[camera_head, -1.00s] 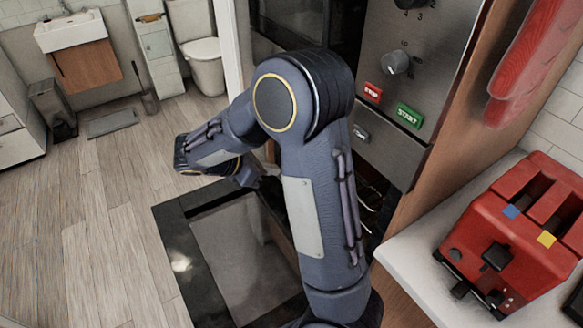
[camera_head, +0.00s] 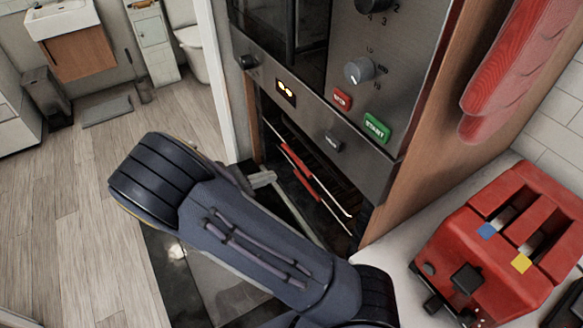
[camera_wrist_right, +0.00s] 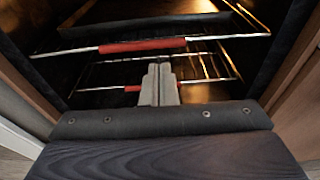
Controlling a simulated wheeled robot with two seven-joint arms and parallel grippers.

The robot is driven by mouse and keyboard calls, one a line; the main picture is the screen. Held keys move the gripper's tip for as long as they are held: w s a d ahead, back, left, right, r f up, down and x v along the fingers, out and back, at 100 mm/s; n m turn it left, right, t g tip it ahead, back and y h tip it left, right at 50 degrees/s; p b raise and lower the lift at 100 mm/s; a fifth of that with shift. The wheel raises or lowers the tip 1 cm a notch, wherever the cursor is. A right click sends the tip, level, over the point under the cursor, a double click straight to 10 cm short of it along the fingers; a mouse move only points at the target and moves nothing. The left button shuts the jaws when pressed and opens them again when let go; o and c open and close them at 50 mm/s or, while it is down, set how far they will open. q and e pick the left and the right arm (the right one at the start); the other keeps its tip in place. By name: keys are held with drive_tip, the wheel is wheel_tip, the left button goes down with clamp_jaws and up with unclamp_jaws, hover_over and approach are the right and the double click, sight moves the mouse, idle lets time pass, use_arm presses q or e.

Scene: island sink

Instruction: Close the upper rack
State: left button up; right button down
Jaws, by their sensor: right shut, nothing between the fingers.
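The oven's upper rack is a wire rack with a red front bar (camera_wrist_right: 143,46). In the right wrist view it spans the upper part of the oven opening, with a dark tray (camera_wrist_right: 150,12) above it. A red bar (camera_head: 300,172) shows in the oven opening in the head view. My right gripper (camera_wrist_right: 159,72) is shut and empty. In the right wrist view its tips show just below the upper rack's bar; contact cannot be told. In the head view the gripper (camera_head: 263,180) is small and partly hidden by my arm. My left gripper is out of view.
A lower rack (camera_wrist_right: 200,83) with its own red bar lies beneath. The oven door (camera_head: 215,285) is folded down open, partly behind my arm. The control panel (camera_head: 350,110) is above the opening. A red toaster (camera_head: 500,240) stands on the counter at right.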

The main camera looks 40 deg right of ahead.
sight(302, 165)
drive_tip(key=x, duration=0.7)
drive_tip(key=shift+d+p, duration=0.25)
drive_tip(key=shift+p, duration=0.2)
drive_tip(key=shift+f, duration=0.1)
drive_tip(key=x, duration=0.4)
drive_tip(key=shift+s+d+r, duration=0.1)
drive_tip(key=shift+d+r, duration=0.1)
drive_tip(key=shift+r, duration=0.15)
drive_tip(key=shift+d+r, duration=0.15)
